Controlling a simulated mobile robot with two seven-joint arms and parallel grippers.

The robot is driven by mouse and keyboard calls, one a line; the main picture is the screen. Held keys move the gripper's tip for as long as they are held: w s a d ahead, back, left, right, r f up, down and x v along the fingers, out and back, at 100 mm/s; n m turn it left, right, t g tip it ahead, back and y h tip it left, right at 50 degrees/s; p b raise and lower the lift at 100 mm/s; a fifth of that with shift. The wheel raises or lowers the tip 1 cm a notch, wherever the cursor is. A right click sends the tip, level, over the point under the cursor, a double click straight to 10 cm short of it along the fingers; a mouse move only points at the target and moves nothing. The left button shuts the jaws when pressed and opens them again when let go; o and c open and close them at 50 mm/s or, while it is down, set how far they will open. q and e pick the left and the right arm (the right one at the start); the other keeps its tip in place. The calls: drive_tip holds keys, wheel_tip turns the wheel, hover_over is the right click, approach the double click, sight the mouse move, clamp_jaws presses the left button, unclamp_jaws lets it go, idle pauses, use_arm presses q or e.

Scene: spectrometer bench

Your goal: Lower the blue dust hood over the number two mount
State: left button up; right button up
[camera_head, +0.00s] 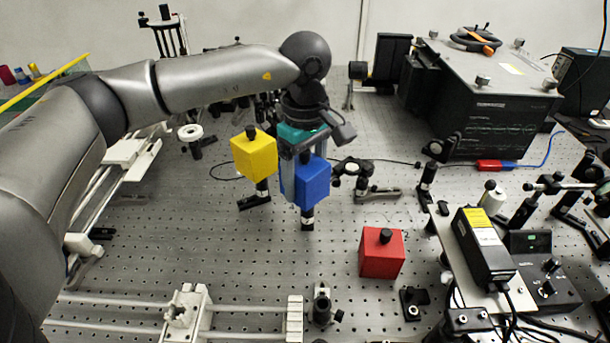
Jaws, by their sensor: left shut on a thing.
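The blue dust hood (313,182) is a box with a dark knob on top, right of centre in the camera_head view. My left gripper (310,156) is above it, shut on its knob. A dark post mount (307,218) shows directly below the hood. Its upper part is hidden, and I cannot tell whether the hood is around it or just above or in front of it. No number can be read on it. My right gripper is not in view.
A yellow hood (254,156) stands on a post close left of the blue one. A teal block (300,132) is partly hidden behind my gripper. A red hood (381,254) sits on the perforated bench at front right. Optics and a black instrument (485,105) crowd the right side.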

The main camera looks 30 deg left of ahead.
use_arm(q)
drive_tip(key=shift+f, duration=0.15)
idle(0.5)
drive_tip(key=o, duration=1.2)
drive_tip(key=shift+o, duration=0.2)
wheel_tip(320, 180, up, 15)
drive_tip(key=shift+r+p, duration=0.15)
drive_tip(key=shift+p, duration=0.4)
